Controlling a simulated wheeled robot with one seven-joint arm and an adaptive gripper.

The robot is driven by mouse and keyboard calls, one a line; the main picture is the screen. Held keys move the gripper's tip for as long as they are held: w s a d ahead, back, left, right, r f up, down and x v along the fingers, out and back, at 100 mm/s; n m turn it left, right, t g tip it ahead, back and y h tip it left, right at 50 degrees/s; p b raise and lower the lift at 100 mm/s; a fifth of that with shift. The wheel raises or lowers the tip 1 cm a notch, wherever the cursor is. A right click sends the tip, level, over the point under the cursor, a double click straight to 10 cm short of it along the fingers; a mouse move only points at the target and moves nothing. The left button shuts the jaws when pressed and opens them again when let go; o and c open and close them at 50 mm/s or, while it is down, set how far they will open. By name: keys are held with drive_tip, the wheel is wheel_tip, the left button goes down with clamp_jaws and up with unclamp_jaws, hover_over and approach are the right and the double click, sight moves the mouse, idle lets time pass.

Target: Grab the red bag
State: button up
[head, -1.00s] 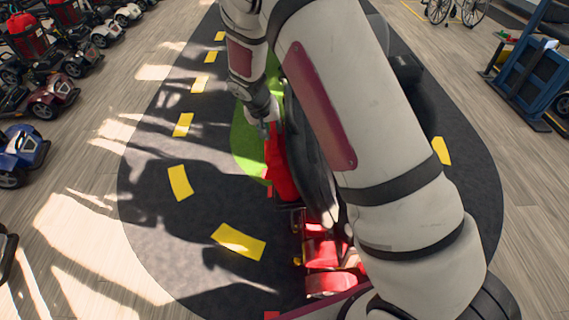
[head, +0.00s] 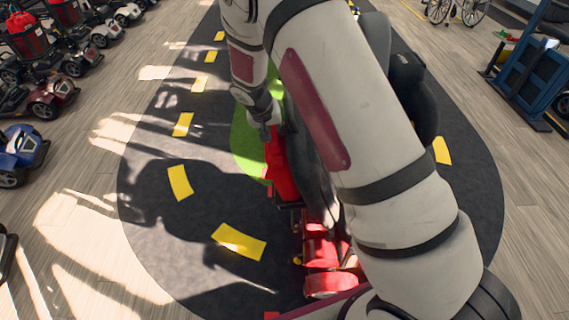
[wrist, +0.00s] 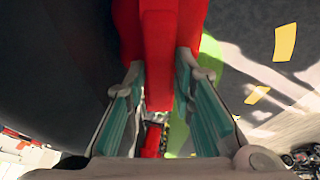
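The red bag (head: 281,172) stands upright beside the black seat of a red scooter, under my arm in the head view. In the wrist view the red bag (wrist: 158,60) reaches down between the two fingers of my gripper (wrist: 160,66). The fingers stand apart with the red part between them; I cannot tell whether they touch it. In the head view my gripper (head: 265,133) is at the bag's upper left edge, and my arm hides part of the scene to its right.
The red scooter (head: 328,283) stands on a dark mat (head: 215,215) with yellow dashes. The black seat (head: 312,165) is close against the bag's right side. Parked scooters (head: 20,155) line the left. A blue stand (head: 525,85) is at the right. The mat left of the bag is clear.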

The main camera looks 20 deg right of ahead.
clamp_jaws()
drive_tip(key=shift+r, duration=0.1)
idle(0.3)
